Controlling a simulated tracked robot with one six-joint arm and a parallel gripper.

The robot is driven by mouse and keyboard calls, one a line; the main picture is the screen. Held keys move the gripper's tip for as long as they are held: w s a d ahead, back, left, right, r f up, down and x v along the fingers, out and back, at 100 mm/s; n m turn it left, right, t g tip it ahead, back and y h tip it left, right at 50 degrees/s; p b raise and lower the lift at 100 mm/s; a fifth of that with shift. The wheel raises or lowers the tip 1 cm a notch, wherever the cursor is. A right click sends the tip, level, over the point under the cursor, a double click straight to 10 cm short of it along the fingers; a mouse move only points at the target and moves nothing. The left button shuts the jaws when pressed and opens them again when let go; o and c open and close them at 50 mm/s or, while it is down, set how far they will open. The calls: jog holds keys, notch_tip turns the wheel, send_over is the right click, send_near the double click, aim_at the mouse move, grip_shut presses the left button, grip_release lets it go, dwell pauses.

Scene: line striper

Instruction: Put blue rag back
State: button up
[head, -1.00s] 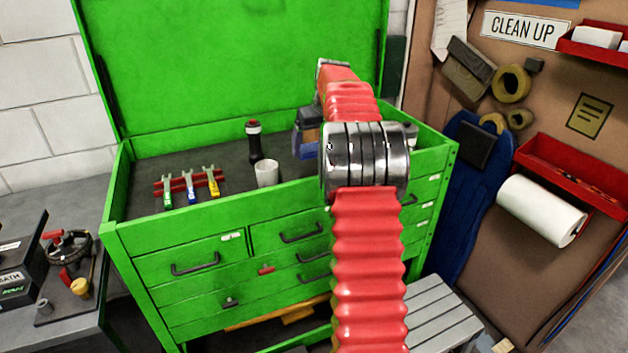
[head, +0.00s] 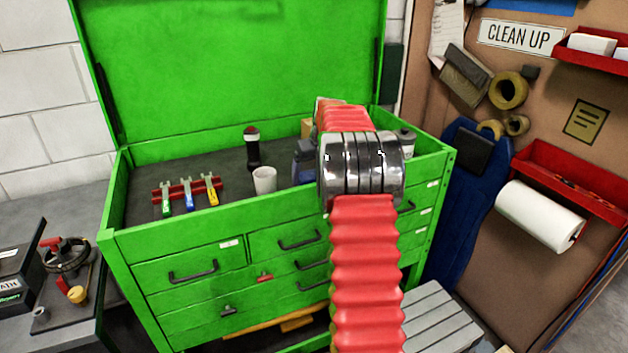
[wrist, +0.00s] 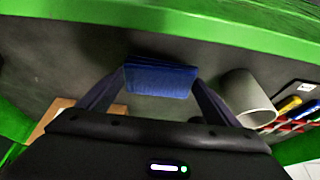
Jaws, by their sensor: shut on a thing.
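The blue rag (wrist: 160,80) is a folded blue block between the two dark fingers of my gripper (wrist: 158,84) in the wrist view. The fingers are shut on its two sides. In the head view my gripper (head: 304,160) is a dark blue shape, partly hidden behind my arm's metal joint, inside the open green tool chest (head: 215,222). It is just right of the white cup. I cannot tell whether the rag touches the chest's dark floor.
The white cup (head: 264,180) stands close beside my gripper. A dark bottle (head: 253,150) stands behind it. A red rack (head: 187,188) with several coloured-handled tools is on the left. Cardboard (wrist: 55,112) lies on the other side. Bare floor shows between rack and bottle.

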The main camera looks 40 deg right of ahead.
jog(key=shift+f, duration=1.3)
jog(key=shift+f, duration=0.1)
jog(key=o, duration=0.9)
jog(key=v, duration=1.2)
jog(key=shift+a, duration=0.15)
